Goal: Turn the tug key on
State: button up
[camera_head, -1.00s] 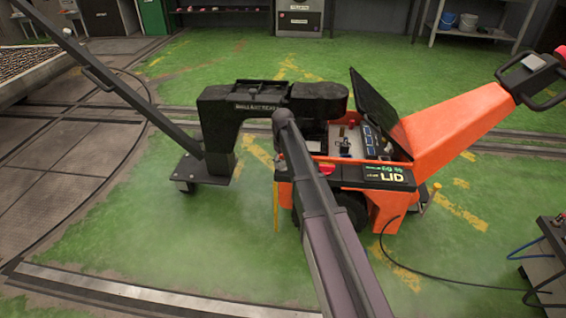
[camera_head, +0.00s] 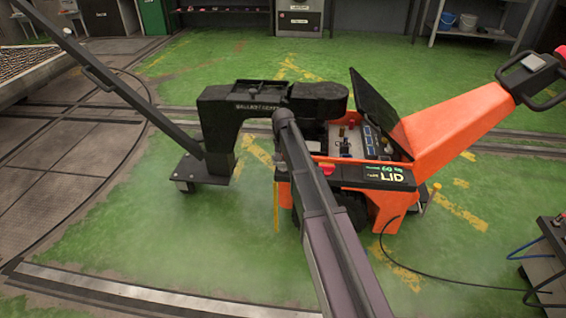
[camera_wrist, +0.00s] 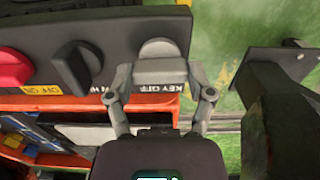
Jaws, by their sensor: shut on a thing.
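The orange tug (camera_head: 440,130) stands right of centre in the head view, with its black lid (camera_head: 380,108) raised. In the wrist view its dark control panel (camera_wrist: 110,25) carries a grey key (camera_wrist: 160,66) with a rounded top. An upside-down label beside the key reads "KEY OFF". My gripper (camera_wrist: 160,74) is shut on the key, one finger on each side. The key's slot is hidden. In the head view my arm hides the gripper and the key.
Beside the key are a black rotary knob (camera_wrist: 76,68) and a red button (camera_wrist: 12,68). A black towing arm (camera_head: 235,105) joins the tug on the left. A dark cable (camera_head: 440,278) trails across the floor at right. Green floor in front is mostly clear.

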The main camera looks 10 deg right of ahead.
jog(key=shift+m, duration=0.3)
jog(key=o, duration=1.1)
